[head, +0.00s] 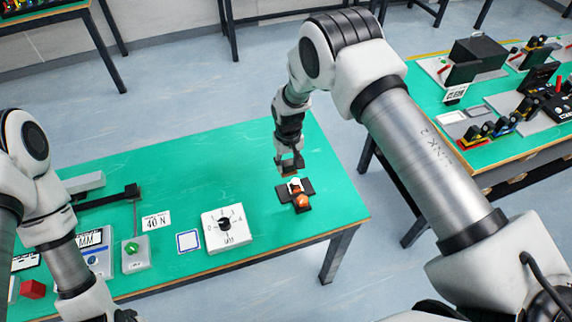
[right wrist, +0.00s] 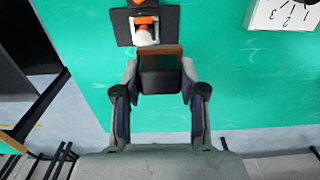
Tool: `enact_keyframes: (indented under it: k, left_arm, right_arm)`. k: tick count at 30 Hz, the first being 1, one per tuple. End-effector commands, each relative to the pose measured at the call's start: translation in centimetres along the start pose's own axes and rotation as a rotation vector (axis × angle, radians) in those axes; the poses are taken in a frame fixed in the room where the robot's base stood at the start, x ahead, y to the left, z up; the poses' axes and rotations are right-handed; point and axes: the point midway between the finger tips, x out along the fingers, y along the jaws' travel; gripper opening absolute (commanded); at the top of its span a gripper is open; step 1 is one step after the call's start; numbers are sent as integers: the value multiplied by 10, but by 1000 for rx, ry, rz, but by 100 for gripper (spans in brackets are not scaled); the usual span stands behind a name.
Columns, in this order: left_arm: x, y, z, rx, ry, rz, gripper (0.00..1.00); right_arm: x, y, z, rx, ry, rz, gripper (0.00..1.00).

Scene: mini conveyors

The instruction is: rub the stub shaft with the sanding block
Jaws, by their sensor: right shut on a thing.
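My right gripper (head: 291,167) is shut on the sanding block (right wrist: 160,76), a dark grey block with a brown far edge, held between both fingers in the right wrist view. The stub shaft (right wrist: 144,37) is a short pale piece with orange behind it, on a black fixture (right wrist: 123,28). In the head view the fixture (head: 282,191) stands on the green table, and the gripper is just behind it. The block is close to the shaft; I cannot tell whether they touch. My left arm shows at the left, but its gripper is out of view.
A white dial box (head: 228,229), a blue-framed white square (head: 188,241) and a box with a green knob (head: 136,254) stand left of the fixture. A red cube (head: 33,289) is far left. The green table (head: 230,150) is clear behind the dial box.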

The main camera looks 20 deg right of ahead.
Motion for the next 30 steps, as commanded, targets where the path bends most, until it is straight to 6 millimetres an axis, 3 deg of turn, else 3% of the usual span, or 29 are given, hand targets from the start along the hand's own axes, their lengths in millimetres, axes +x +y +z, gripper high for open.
enact_keyframes:
  k: [7,25,30]
  left_arm:
    - [-15,0,0,0,0,0,40]
    - [-14,0,0,0,0,0,40]
    - [-14,0,0,0,0,0,40]
  right_arm:
    - [-22,4,1,1,0,0,8]
    - [-23,4,1,1,0,0,8]
    - [-22,2,-9,8,2,-2,8]
